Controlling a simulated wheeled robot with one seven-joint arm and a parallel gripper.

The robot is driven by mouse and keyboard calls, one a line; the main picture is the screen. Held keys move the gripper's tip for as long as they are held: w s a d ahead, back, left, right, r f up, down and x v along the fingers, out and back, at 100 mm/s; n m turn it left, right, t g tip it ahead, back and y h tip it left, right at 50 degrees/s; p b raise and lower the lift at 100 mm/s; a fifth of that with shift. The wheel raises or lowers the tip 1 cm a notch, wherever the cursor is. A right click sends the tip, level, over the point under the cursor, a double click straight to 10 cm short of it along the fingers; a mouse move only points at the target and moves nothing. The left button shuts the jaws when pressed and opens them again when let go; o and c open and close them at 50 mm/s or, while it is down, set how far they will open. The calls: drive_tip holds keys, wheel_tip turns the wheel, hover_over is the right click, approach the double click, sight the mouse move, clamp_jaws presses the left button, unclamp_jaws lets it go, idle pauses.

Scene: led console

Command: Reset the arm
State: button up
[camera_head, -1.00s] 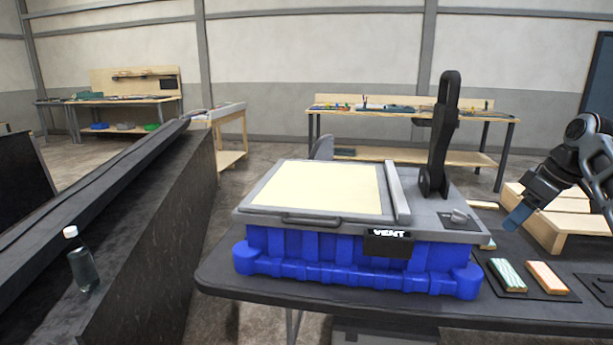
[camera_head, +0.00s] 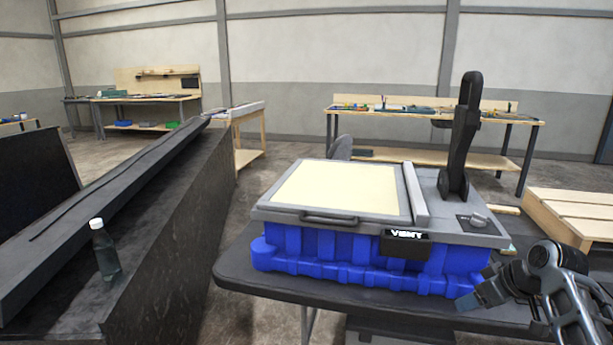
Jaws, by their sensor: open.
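My gripper (camera_head: 468,301) is at the lower right, low over the front right of the dark table (camera_head: 240,265). Its blue-grey tip points left, beside the right end of the blue crate-like base (camera_head: 340,252). It holds nothing that I can see. My arm comes in from the lower right corner and is bent at a dark joint. The grey console with a cream panel (camera_head: 340,190) sits on the blue base. A tall black lever-like post (camera_head: 462,140) stands upright at its right. A small sign reading VENT (camera_head: 405,243) is on its front edge.
A wooden slatted pallet (camera_head: 575,210) lies at the right. A dark conveyor-like bench (camera_head: 165,225) with a bottle (camera_head: 105,252) runs along the left. Workbenches (camera_head: 430,125) stand at the back wall. My arm hides the table's right part.

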drive_tip(key=s+a+f+m+t, duration=0.2)
drive_tip(key=s+a+f, duration=0.8)
drive_tip(key=a+f, duration=0.15)
drive_tip(key=s+a+f+m+t+h, duration=0.1)
drive_tip(key=s+a, duration=0.2)
drive_tip(key=s, duration=0.5)
drive_tip(key=s+a+f+m+t+h, duration=0.1)
drive_tip(key=s+a+f, duration=0.15)
drive_tip(key=s, duration=0.45)
drive_tip(key=s+a+r+t, duration=0.1)
drive_tip(key=s+r, duration=0.2)
drive_tip(key=s, duration=0.5)
drive_tip(key=s+a+r+t, duration=0.1)
drive_tip(key=s+r, duration=0.3)
drive_tip(key=s, duration=0.4)
drive_tip(key=s+r+t, duration=0.2)
drive_tip(key=s+r, duration=1)
drive_tip(key=r, duration=0.3)
drive_tip(key=shift+s+d+r+t, duration=0.25)
drive_tip(key=shift+d+r+t, duration=0.05)
drive_tip(key=shift+d, duration=0.1)
